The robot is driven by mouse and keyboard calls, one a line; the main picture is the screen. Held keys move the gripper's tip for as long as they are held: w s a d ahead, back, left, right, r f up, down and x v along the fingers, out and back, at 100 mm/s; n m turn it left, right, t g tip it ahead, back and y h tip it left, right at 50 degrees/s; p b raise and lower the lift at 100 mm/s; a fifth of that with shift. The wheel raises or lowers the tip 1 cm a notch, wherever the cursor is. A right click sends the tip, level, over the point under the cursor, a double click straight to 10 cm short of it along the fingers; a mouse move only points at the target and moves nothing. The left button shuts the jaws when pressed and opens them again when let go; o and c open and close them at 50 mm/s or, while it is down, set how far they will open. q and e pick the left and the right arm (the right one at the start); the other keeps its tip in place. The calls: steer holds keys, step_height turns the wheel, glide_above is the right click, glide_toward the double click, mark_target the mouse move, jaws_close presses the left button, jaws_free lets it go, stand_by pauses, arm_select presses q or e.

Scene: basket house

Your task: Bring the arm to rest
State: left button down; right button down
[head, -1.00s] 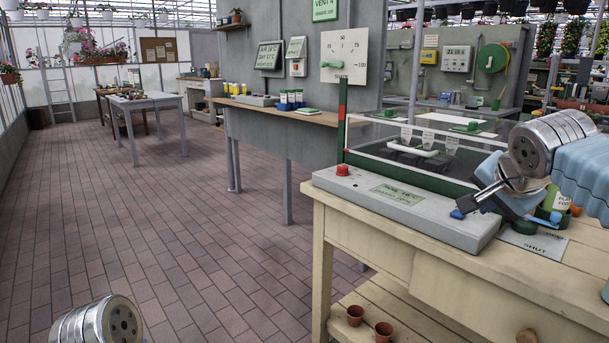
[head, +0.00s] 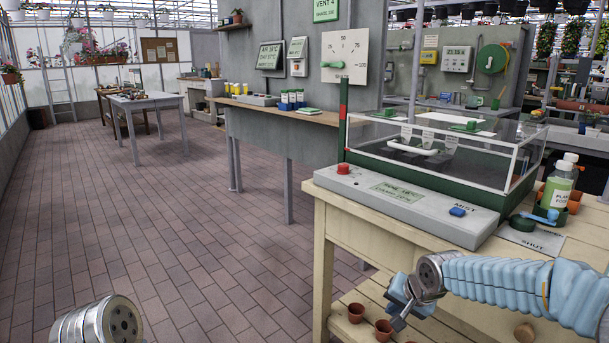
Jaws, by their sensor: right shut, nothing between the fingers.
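My right arm, in a light blue ribbed sleeve, comes in from the right edge in the head view. Its gripper (head: 399,317) is shut and empty. It shows in front of the wooden bench (head: 425,255), below the bench top and over the view of the lower shelf. It is apart from the grey control box (head: 400,205) with its red button (head: 343,169) and blue switch (head: 457,212). A metal joint of my left arm shows at the bottom left; the left gripper is out of view.
A glass-lidded propagator case (head: 440,150) stands behind the control box. A green-labelled bottle (head: 558,188) stands at the bench's right. Terracotta pots (head: 356,313) sit on the lower shelf near my right gripper. The tiled floor (head: 190,230) at left is clear.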

steer(key=s+a+f+n+g+y, duration=0.1)
steer(key=s+a+f, duration=0.2)
steer(key=f, duration=0.4)
steer(key=s+a+f+n+g, duration=0.1)
steer(key=s+a+f, duration=0.1)
steer(key=f, duration=0.6)
steer(key=s+a+f+n+g, duration=0.1)
steer(key=s+a+f, duration=0.1)
steer(key=s+f, duration=0.6)
steer(key=s+a+f+n+g+y, duration=0.1)
steer(key=s+a+f+g, duration=0.1)
steer(key=s+f, duration=0.7)
steer(key=s+a, duration=0.1)
steer(key=s, duration=0.4)
steer(key=shift+f, duration=0.25)
